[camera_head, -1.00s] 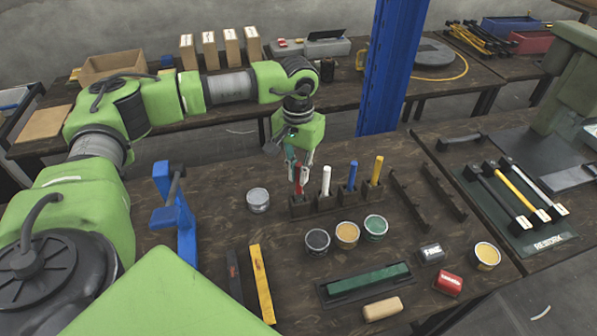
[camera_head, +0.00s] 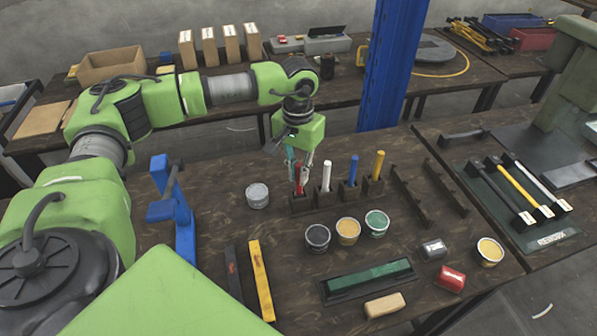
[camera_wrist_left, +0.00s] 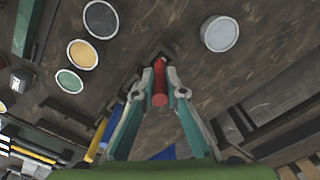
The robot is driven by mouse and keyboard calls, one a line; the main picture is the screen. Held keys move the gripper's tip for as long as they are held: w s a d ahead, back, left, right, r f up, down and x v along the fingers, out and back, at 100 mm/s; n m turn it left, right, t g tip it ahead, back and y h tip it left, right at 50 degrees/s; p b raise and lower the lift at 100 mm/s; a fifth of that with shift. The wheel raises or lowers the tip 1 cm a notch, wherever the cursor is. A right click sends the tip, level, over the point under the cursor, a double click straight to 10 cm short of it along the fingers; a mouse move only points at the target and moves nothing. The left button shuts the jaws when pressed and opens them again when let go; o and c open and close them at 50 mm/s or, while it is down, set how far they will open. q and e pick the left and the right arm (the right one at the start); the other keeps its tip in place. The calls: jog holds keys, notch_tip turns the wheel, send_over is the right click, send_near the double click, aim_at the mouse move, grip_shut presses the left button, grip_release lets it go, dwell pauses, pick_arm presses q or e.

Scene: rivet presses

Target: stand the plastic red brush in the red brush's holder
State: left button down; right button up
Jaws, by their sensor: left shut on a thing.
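The red brush (camera_head: 299,182) stands about upright at the leftmost block of the dark holder row (camera_head: 301,206). Its lower end meets the top of that block; I cannot tell how deep it sits. My left gripper (camera_head: 300,178) points down and is shut on the brush's upper part. In the left wrist view the red brush (camera_wrist_left: 160,90) is between the fingertips (camera_wrist_left: 160,84), with the dark holder (camera_wrist_left: 158,52) just beyond it. My right gripper is not in view.
A white brush (camera_head: 326,177), a blue brush (camera_head: 353,170) and a yellow brush (camera_head: 378,165) stand in the row to the right. A grey tin (camera_head: 258,195) is close left. Three open tins, including a green one (camera_head: 377,223), are in front. A blue stand (camera_head: 178,210) is farther left.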

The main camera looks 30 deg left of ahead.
pick_arm(q)
jog(key=shift+f+b, duration=0.5)
jog(key=shift+f, duration=0.1)
jog(key=c, duration=2)
grip_release()
jog(key=shift+r, duration=0.15)
notch_tip(320, 180, up, 11)
jog(key=shift+r, duration=0.35)
